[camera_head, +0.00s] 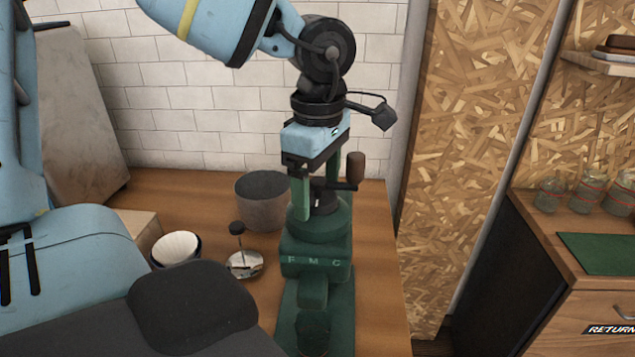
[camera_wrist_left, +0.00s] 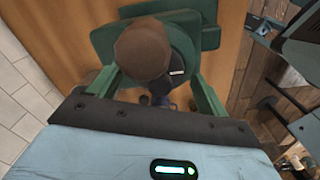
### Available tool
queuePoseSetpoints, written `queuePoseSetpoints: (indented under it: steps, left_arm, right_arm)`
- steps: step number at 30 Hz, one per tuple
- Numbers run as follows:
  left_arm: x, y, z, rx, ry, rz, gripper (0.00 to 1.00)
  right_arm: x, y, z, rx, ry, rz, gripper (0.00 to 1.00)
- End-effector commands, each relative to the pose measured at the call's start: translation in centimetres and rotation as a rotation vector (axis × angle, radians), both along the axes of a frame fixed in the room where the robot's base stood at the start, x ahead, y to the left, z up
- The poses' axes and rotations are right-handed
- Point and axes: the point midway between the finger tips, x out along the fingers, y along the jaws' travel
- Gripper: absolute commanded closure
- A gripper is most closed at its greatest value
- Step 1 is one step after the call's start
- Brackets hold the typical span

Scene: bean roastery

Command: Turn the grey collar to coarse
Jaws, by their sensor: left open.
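The green hand grinder (camera_head: 317,255) stands upright on the wooden counter. Its crank ends in a brown knob (camera_head: 356,168), which also shows large in the left wrist view (camera_wrist_left: 142,50). A dark grey collar (camera_head: 325,198) shows at the grinder's top, partly covered by a finger. My left gripper (camera_head: 316,202) points down over the grinder top, its green fingers open on either side of the collar. I cannot tell whether they touch it. In the left wrist view the fingers (camera_wrist_left: 152,86) are apart, and the knob and grinder hide much between them. My right gripper is out of view.
A dark grey cup (camera_head: 263,205) stands left of the grinder, close to it. A white filter in a dark bowl (camera_head: 176,248) and a small metal dish (camera_head: 246,264) lie nearer. A tiled wall (camera_head: 220,90) is behind. Jars (camera_head: 585,193) stand on a cabinet at right.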

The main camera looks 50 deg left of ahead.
Motion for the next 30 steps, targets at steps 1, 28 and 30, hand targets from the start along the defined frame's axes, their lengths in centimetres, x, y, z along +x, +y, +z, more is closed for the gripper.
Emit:
queuePoseSetpoints:
  steps: [1,28,30]
  left_arm:
    - [0.0,0.0,0.0,0.000,0.000,0.000,0.23]
    - [0.1,0.0,-0.2,0.000,0.001,0.111,0.68]
    - [0.1,0.0,-0.2,0.000,0.001,0.160,0.68]
  right_arm:
    - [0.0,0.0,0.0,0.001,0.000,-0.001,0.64]
    - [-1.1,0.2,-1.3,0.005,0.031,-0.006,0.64]
    - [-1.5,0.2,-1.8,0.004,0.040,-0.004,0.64]
